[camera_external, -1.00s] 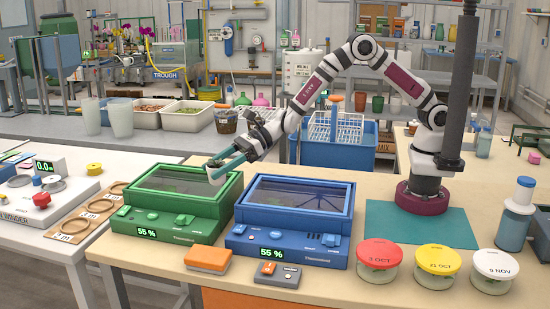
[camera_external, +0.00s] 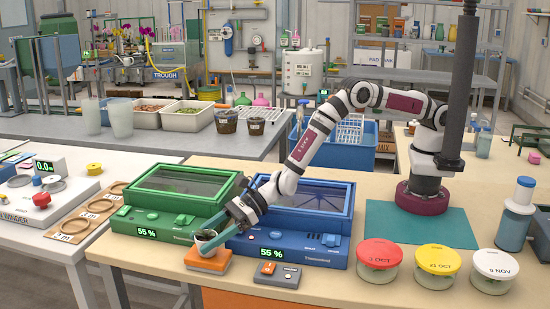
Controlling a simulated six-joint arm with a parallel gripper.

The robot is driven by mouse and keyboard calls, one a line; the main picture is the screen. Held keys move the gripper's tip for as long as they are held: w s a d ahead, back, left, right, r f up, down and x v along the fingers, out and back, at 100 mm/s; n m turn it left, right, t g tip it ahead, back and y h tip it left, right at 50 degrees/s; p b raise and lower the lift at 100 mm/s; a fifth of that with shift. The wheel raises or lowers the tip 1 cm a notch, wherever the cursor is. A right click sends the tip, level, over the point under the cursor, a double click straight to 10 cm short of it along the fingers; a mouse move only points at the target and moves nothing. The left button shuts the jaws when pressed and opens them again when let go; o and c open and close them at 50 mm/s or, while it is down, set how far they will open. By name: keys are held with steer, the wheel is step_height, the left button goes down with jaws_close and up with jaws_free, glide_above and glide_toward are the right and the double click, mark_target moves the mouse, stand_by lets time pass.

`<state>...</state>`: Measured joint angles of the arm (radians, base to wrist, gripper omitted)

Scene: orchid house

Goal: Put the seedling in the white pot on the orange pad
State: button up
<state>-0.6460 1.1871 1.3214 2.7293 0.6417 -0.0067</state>
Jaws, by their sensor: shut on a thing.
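The orange pad (camera_external: 207,264) lies at the front edge of the bench, in front of the green and blue boxes. My gripper (camera_external: 208,240) points down and to the left, right over the pad, with its teal fingers shut on a small white pot (camera_external: 206,234). Dark contents show inside the pot's rim; the seedling itself is too small to make out. The fingers hide part of the pot and part of the pad's top. I cannot tell whether the pot touches the pad or is just above it.
The green propagator box (camera_external: 150,218) and the blue one (camera_external: 300,245) stand close behind the pad. A grey-and-orange device (camera_external: 278,274) lies to its right. Lidded jars (camera_external: 380,262) stand farther right, beside a teal mat (camera_external: 415,225). The bench edge is close in front.

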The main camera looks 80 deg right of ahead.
steer(key=o, duration=1.4)
steer(key=shift+f, duration=0.1)
